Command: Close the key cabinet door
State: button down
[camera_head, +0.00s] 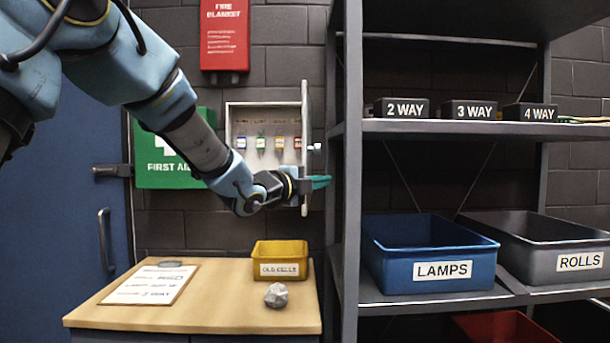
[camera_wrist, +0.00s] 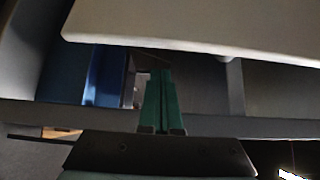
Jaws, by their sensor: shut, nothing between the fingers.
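The key cabinet (camera_head: 265,112) hangs on the wall, with several coloured key tags inside. Its door (camera_head: 304,110) stands open at the right, seen nearly edge-on, with a knob (camera_head: 315,147) on its outer face. My gripper (camera_head: 320,182) has shut green fingers and holds nothing. It crosses the lower part of the door in the head view, with its fingertips showing to the right of the door. In the wrist view the fingers (camera_wrist: 160,85) lie together below a pale panel (camera_wrist: 200,22), which seems to be the door. I cannot tell whether they touch it.
A shelf unit (camera_head: 350,200) stands close to the right of the door, with a blue LAMPS bin (camera_head: 425,245). Below the cabinet, a wooden counter (camera_head: 215,310) carries a yellow tray (camera_head: 280,251), a grey lump (camera_head: 276,295) and a clipboard (camera_head: 150,285). A green first aid box (camera_head: 165,180) hangs left.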

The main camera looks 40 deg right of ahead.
jog(key=shift+w+a+p, duration=0.9)
jog(key=shift+w+a, duration=0.4)
jog(key=shift+w, duration=0.1)
jog(key=shift+w+a, duration=0.1)
